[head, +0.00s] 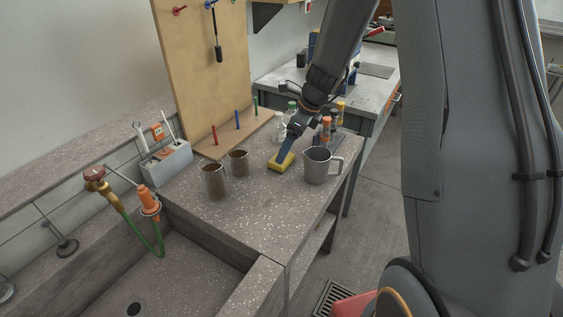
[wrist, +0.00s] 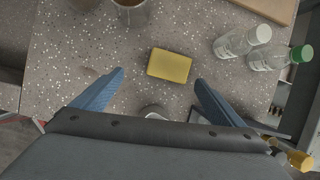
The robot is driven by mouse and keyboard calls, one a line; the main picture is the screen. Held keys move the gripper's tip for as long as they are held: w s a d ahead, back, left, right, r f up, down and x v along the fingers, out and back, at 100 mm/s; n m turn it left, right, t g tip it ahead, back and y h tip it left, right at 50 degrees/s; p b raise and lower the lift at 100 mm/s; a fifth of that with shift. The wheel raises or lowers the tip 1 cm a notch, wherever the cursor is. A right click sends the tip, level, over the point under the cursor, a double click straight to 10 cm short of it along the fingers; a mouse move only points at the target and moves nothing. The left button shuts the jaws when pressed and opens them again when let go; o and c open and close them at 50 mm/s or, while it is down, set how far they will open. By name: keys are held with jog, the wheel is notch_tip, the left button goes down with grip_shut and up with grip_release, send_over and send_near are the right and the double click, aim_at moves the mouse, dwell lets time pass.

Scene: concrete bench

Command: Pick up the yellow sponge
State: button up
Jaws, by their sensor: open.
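The yellow sponge (head: 283,161) lies flat on the speckled bench top, behind and left of the grey metal jug. In the wrist view the sponge (wrist: 169,66) lies ahead of my gripper (wrist: 160,77), roughly midway between its two blue fingers. The fingers are spread apart and nothing is between them in their grip. In the head view my gripper (head: 286,152) comes down from the upper right over the sponge and covers part of it. I cannot tell the exact height of the fingertips above the bench.
A metal jug (head: 320,166) stands close to the right of the sponge, with two brown cups (head: 238,163) to its left. Two clear bottles (wrist: 242,40) stand right of the sponge in the wrist view. A sink (head: 190,262) lies in front.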

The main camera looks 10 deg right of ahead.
jog(key=shift+m, duration=0.8)
jog(key=shift+w+d+p+x, duration=0.15)
jog(key=shift+w+p+x, duration=0.15)
jog(key=shift+x, duration=1.15)
jog(key=shift+w+d+p+x, duration=0.2)
jog(key=shift+w+p+x, duration=0.05)
jog(key=shift+x, duration=1.2)
jog(key=shift+w+d+p+x, duration=0.15)
jog(key=shift+w+p+x, duration=0.15)
jog(key=shift+x, duration=1.15)
jog(key=shift+r, duration=0.1)
jog(key=c, duration=1.2)
jog(key=shift+r, duration=0.1)
notch_tip(320, 180, up, 10)
jog(key=b, duration=0.1)
